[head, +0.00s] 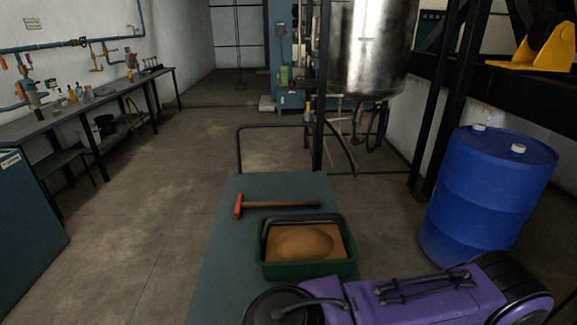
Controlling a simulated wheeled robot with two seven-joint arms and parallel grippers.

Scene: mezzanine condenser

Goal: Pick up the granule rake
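A tool with an orange-red head and a brown wooden-looking handle (283,204), which I take to be the granule rake, lies flat across the blue-grey table (226,262). Its head is at the left and its handle points right. Just in front of it stands a green tray (308,270) holding tan granules (304,242) with a rounded mound. A purple arm link with black cables, apparently mine, crosses the bottom right in front of the tray. Neither gripper shows in the head view, so whether they are open or shut is hidden.
A blue drum (482,200) with white caps stands at the right on the floor. A dark rail (275,126) and a shiny metal tank (370,50) are beyond the table. A long bench (95,104) runs along the left wall. The floor (150,215) left of the table is open.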

